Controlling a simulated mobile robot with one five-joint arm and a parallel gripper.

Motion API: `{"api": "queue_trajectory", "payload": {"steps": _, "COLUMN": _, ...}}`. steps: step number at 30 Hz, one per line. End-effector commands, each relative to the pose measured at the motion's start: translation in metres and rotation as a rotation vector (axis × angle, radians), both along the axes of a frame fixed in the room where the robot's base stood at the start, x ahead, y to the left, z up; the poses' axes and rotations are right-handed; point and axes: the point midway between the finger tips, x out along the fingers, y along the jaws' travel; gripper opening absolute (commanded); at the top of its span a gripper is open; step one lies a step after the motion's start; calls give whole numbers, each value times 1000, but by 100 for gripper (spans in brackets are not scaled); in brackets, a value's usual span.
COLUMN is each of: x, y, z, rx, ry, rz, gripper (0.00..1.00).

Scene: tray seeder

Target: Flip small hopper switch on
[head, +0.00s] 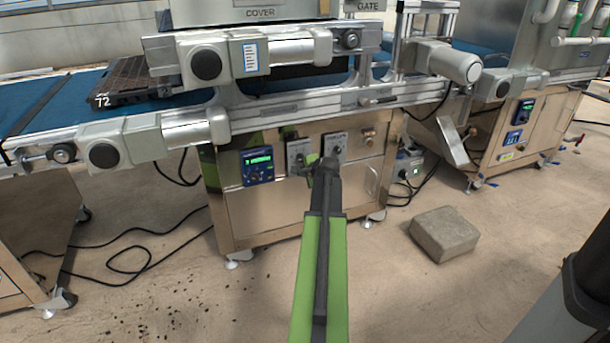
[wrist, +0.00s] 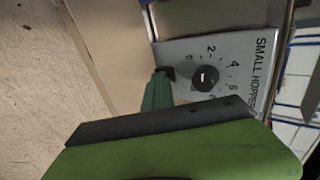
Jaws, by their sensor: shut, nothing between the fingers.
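The grey small hopper panel (wrist: 222,50) fills the middle of the wrist view, turned on its side, with the words SMALL HOPPER and a numbered scale around a black dial (wrist: 205,78). In the head view I take it to be the right panel (head: 334,140) on the cabinet front. My gripper (wrist: 164,78) is shut and empty, its tip at the panel's lower edge beside the dial. It also shows in the head view (head: 328,163), covering the lower part of that panel. A small dark shape at the tip could be the switch; its position cannot be told.
A second grey panel (head: 299,152) and a blue controller (head: 258,165) sit to the left on the steel cabinet (head: 265,208). The conveyor rail and motors (head: 105,155) overhang above. A concrete block (head: 444,233) lies on the floor at right, and cables run at left.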

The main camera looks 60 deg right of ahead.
Motion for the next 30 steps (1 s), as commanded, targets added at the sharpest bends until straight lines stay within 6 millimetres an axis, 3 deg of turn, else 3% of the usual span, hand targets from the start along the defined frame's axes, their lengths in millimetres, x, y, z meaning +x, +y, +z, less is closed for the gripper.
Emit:
{"api": "queue_trajectory", "payload": {"steps": 1, "x": 1, "y": 1, "z": 7, "rx": -7, "ry": -17, "rz": -7, "gripper": 0}}
{"api": "queue_trajectory", "payload": {"steps": 9, "x": -17, "y": 28, "z": 1, "rx": 4, "ry": 0, "rz": 6, "gripper": 0}}
{"api": "queue_trajectory", "payload": {"steps": 19, "x": -69, "y": 66, "z": 53, "rx": 6, "ry": 3, "rz": 8, "gripper": 0}}
{"api": "queue_trajectory", "payload": {"steps": 24, "x": -81, "y": 74, "z": 60, "rx": 7, "ry": 4, "rz": 10, "gripper": 0}}
{"api": "queue_trajectory", "payload": {"steps": 30, "x": -81, "y": 74, "z": 58, "rx": 6, "ry": 4, "rz": 10, "gripper": 0}}
